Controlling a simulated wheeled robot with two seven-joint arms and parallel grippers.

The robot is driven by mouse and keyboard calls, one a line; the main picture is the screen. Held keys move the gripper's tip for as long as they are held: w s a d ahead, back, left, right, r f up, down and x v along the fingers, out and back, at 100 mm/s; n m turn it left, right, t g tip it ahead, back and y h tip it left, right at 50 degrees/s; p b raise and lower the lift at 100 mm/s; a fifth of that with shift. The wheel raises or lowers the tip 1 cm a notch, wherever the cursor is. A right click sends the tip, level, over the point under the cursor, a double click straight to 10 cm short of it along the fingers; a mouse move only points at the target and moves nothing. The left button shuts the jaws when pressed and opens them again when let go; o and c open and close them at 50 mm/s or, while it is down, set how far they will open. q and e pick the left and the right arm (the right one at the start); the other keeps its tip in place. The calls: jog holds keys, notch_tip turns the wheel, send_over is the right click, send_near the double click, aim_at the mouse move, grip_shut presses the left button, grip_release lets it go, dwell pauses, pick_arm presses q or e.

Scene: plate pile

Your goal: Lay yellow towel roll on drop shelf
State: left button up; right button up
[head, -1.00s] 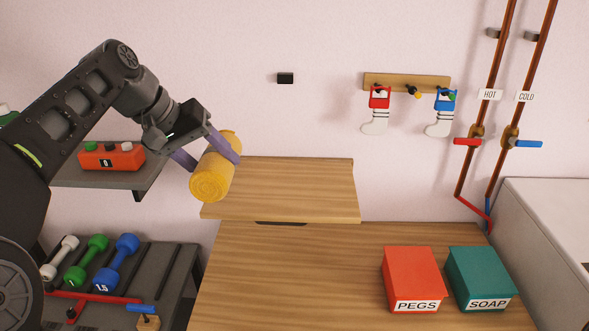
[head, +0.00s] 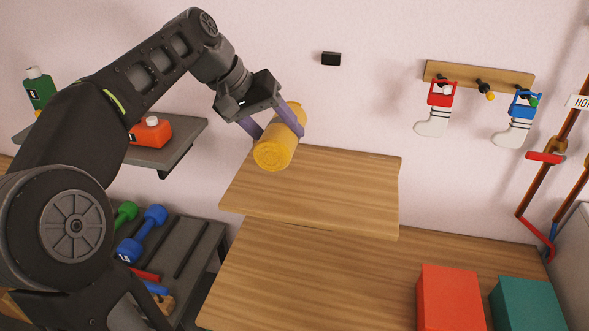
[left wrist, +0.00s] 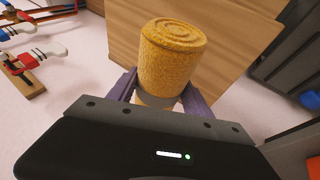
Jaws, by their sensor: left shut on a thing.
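The yellow towel roll (head: 276,146) is held by my left gripper (head: 272,122), whose purple fingers are shut on its sides. In the head view the roll is tilted, over the back left part of the wooden drop shelf (head: 330,196). I cannot tell for sure whether it touches the shelf. In the left wrist view the roll (left wrist: 172,58) sits between the fingers (left wrist: 160,92), with the wooden board behind it. The shelf's visible top is otherwise bare. My right gripper is not in view.
A wooden counter (head: 330,275) lies below the shelf, with a red box (head: 450,297) and a teal box (head: 527,305). A grey shelf (head: 175,150) with an orange object (head: 152,132) is at left. Stockings hang from a peg rail (head: 470,80) at right.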

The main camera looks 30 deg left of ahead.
pick_arm(q)
jog(key=shift+f, duration=2)
jog(key=shift+f, duration=0.1)
jog(key=shift+f+p, duration=0.3)
jog(key=shift+f, duration=1.45)
jog(key=shift+f, duration=0.2)
jog(key=o, duration=1.3)
jog(key=shift+c, duration=0.2)
